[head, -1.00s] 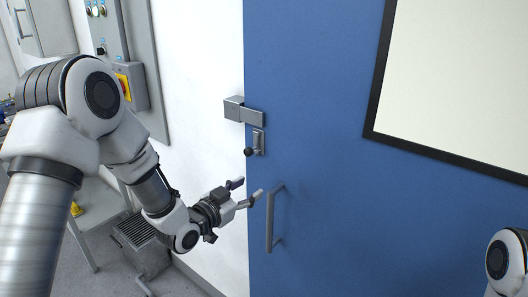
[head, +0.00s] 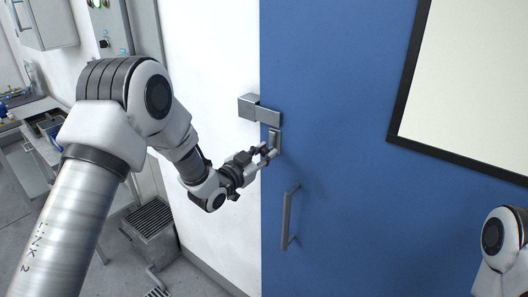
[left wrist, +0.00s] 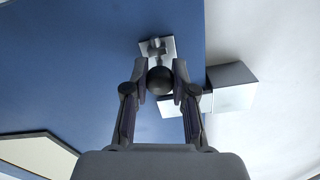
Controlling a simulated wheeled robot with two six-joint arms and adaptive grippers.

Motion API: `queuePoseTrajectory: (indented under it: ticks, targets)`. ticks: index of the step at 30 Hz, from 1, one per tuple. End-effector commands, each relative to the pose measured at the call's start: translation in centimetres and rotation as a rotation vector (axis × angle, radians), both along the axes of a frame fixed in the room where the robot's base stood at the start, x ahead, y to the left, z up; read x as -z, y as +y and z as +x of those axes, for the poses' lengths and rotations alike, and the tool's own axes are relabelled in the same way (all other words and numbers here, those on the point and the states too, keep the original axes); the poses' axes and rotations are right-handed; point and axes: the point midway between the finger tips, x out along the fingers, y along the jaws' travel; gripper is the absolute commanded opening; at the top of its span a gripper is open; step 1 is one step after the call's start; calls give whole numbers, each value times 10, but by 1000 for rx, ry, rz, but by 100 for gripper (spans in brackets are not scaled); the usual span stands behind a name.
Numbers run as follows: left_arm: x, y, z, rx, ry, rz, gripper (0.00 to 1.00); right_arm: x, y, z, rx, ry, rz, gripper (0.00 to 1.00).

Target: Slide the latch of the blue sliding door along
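The blue sliding door (head: 350,190) fills the middle of the head view, and also shows in the left wrist view (left wrist: 60,80). Its latch (head: 275,138) is a small grey plate near the door's left edge. In the left wrist view the latch (left wrist: 157,46) carries a dark round knob (left wrist: 160,80). My left gripper (head: 268,153) is at the latch, and in the left wrist view its two fingers (left wrist: 160,75) stand apart on either side of the knob. Whether they touch it is not clear. Only part of my right arm shows at the lower right; its gripper is out of view.
A grey block (head: 258,109) bridges the white wall and door edge just above the latch. A vertical grey handle (head: 289,218) sits lower on the door. A dark-framed pale board (head: 475,90) is at upper right. A grey slatted box (head: 150,222) stands by the wall.

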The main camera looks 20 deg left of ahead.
Motion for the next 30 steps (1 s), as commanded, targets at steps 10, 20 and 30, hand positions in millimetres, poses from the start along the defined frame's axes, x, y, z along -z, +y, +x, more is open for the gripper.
queuePoseTrajectory:
  ticks: [10, 20, 30]
  targets:
    - [-22, 1, 1, -2, -8, -1, 0, -3, 0, 0, 0, 0, 0, 49]
    - [-39, 1, 1, -2, -11, -2, 0, -5, 0, 0, 0, 0, 0, 49]
    - [-38, 1, 1, -3, -7, -1, 51, -5, 0, 0, 0, 0, 0, 49]
